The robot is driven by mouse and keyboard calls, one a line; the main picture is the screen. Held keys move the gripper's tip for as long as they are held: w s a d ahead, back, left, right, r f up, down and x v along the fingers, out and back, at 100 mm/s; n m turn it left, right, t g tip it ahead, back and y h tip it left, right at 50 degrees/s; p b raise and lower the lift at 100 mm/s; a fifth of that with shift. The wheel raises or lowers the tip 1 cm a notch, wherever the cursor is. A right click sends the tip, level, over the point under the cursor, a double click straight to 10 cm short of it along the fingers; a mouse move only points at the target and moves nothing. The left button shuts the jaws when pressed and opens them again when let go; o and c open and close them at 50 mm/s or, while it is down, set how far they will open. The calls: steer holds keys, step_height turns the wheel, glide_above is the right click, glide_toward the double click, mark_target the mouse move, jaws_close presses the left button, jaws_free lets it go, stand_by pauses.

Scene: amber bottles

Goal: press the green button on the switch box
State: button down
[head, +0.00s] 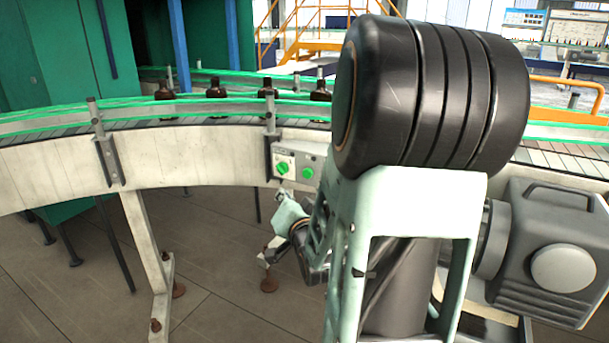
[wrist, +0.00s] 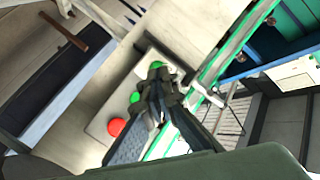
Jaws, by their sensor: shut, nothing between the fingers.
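The grey switch box (head: 295,158) is mounted on the side of the conveyor in the head view. It shows a green knob-like control (head: 282,168) at left and a round green button (head: 307,173) to its right. In the wrist view the box shows the green control (wrist: 156,65) at the top, the green button (wrist: 135,97) below it and a red button (wrist: 117,127) at the lower end. My gripper (wrist: 157,82) is shut and empty, its tips overlapping the box between the two green controls. I cannot tell whether they touch it. My arm hides the box's right part in the head view.
The curved conveyor (head: 200,160) has green rails and a pale side wall. Several amber bottles, one at the rail (head: 216,88), stand on its belt. A conveyor leg (head: 148,240) stands left of the box. The floor (head: 225,265) in front is mostly open.

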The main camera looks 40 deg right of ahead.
steer(key=shift+w+d, duration=0.55)
steer(key=shift+d, duration=0.8)
steer(key=shift+w+d, duration=0.6)
steer(key=shift+d, duration=0.8)
steer(key=shift+w+d, duration=0.55)
steer(key=shift+d, duration=0.8)
steer(key=shift+d+p, duration=0.1)
steer(key=shift+p, duration=0.2)
steer(key=shift+w+d, duration=0.2)
steer(key=shift+d, duration=0.1)
steer(key=shift+w+d, duration=0.15)
steer(key=shift+d, duration=0.25)
steer(key=shift+s+a, duration=0.35)
steer(key=shift+a, duration=0.4)
steer(key=shift+a, duration=0.1)
steer(key=a, duration=0.1)
steer(key=s+a, duration=0.1)
steer(key=a, duration=0.1)
steer(key=s+a, duration=0.1)
steer(key=shift+a, duration=0.25)
